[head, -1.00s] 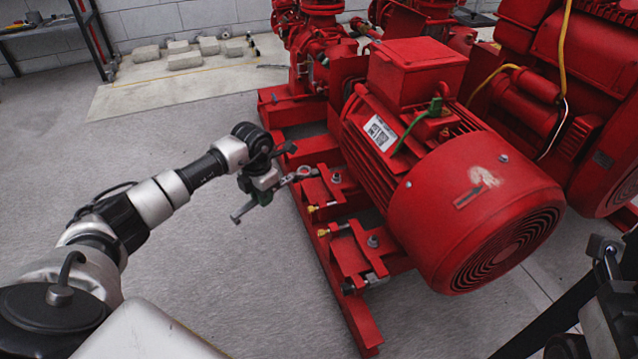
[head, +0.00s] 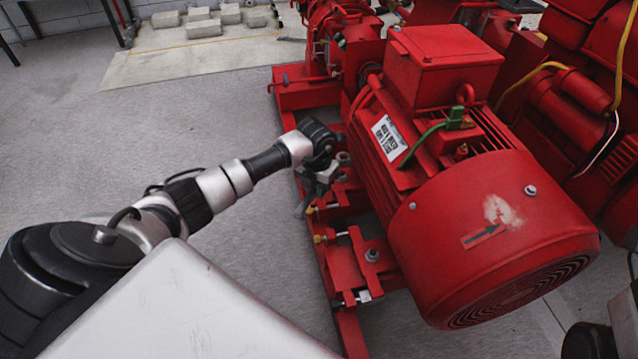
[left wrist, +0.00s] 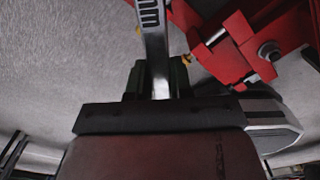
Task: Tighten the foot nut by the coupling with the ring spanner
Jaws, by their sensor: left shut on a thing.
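My left gripper (head: 318,188) is shut on the grey ring spanner, beside the motor foot at the coupling end. The spanner's shank (left wrist: 155,45) runs up out of the left wrist view from between the dark jaws (left wrist: 158,80). In the head view its ring end (head: 343,158) shows just right of the gripper, above the red foot. The foot nut by the coupling is hidden behind the gripper and ring, so I cannot tell whether the ring is around it. The red motor (head: 470,210) stands right of the gripper. My right gripper is not visible.
Another foot nut (head: 372,255) sits on the nearer motor foot. Brass-tipped bolts (head: 320,239) stick out along the red base frame (head: 350,335). A second red machine (head: 575,110) stands at the right. The grey floor (head: 150,130) left of the frame is clear.

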